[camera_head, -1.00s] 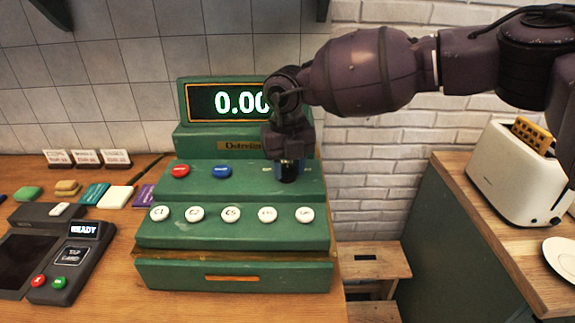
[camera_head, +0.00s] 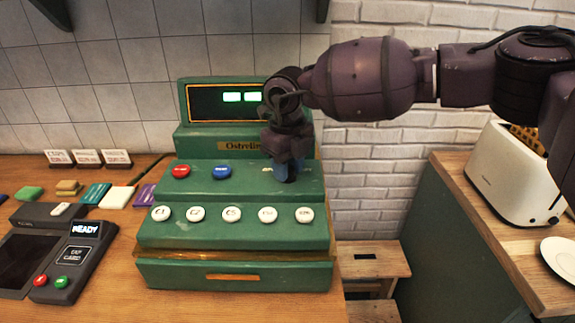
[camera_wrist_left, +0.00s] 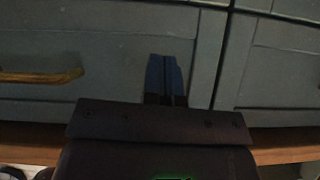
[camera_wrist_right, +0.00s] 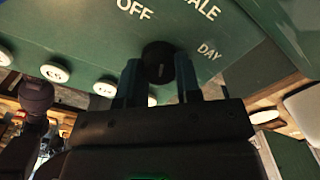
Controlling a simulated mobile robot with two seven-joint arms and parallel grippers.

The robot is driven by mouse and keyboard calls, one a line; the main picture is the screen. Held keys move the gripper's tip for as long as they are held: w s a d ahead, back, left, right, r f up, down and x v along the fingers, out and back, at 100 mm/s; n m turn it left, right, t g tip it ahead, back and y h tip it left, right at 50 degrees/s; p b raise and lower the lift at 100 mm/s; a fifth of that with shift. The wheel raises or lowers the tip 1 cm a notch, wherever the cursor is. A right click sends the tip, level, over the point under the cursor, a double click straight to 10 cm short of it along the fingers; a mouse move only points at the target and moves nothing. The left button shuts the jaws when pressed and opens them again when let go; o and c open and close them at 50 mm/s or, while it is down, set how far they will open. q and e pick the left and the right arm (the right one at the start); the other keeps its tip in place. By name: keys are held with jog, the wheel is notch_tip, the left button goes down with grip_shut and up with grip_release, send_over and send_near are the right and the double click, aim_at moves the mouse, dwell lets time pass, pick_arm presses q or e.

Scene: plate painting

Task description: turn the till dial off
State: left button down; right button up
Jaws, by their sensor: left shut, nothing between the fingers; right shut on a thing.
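The green till (camera_head: 233,270) stands on the wooden counter, its display (camera_head: 222,101) showing two bright green bars. The black till dial (camera_wrist_right: 158,58) shows in the right wrist view among the labels OFF, SALE and DAY. I cannot tell surely which label it points to. My right gripper (camera_head: 287,172) is over the right of the till's upper panel and hides the dial in the head view. Its fingers (camera_wrist_right: 158,82) are shut on the dial, one on each side. My left gripper (camera_wrist_left: 166,80) is shut and empty before grey-green drawer fronts.
Red (camera_head: 180,171) and blue (camera_head: 221,172) buttons sit left of my right gripper, with a row of white keys (camera_head: 232,214) below. A card reader (camera_head: 72,262) stands left of the till. A toaster (camera_head: 512,175) stands on the right counter.

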jog(key=n, duration=0.3)
jog(key=shift+r+n, duration=0.1)
jog(key=shift+n, duration=0.6)
jog(key=o, duration=0.9)
jog(key=shift+r, duration=0.1)
jog(key=shift+r, duration=5.3)
